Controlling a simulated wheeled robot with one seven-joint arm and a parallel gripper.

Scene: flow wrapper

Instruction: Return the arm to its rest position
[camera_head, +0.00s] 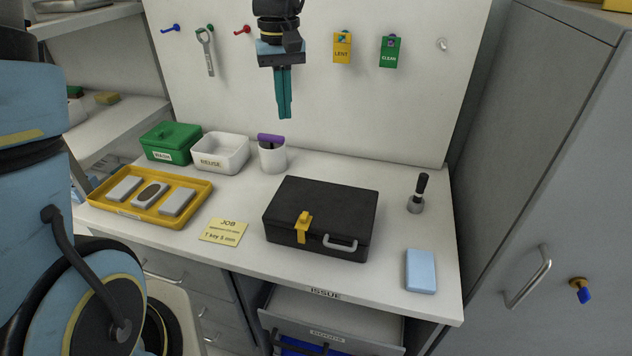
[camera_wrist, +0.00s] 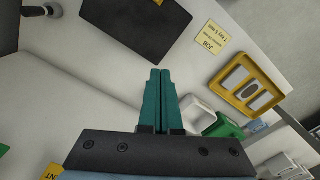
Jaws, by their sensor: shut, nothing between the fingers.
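My gripper (camera_head: 284,116) hangs in the air, pointing down, in front of the upper back panel in the head view. Its two teal fingers are together with nothing between them. In the wrist view the gripper (camera_wrist: 160,72) is also shut and empty. It is above the worktop and touches nothing that I can see.
A closed black case (camera_head: 325,205) with a yellow latch lies on the worktop (camera_head: 385,290). A yellow tray (camera_head: 190,217), green bin (camera_head: 168,155), white bin (camera_head: 232,165) and white cup (camera_head: 272,157) stand left. A drawer (camera_head: 380,325) is open below. Tags and tools hang on the panel.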

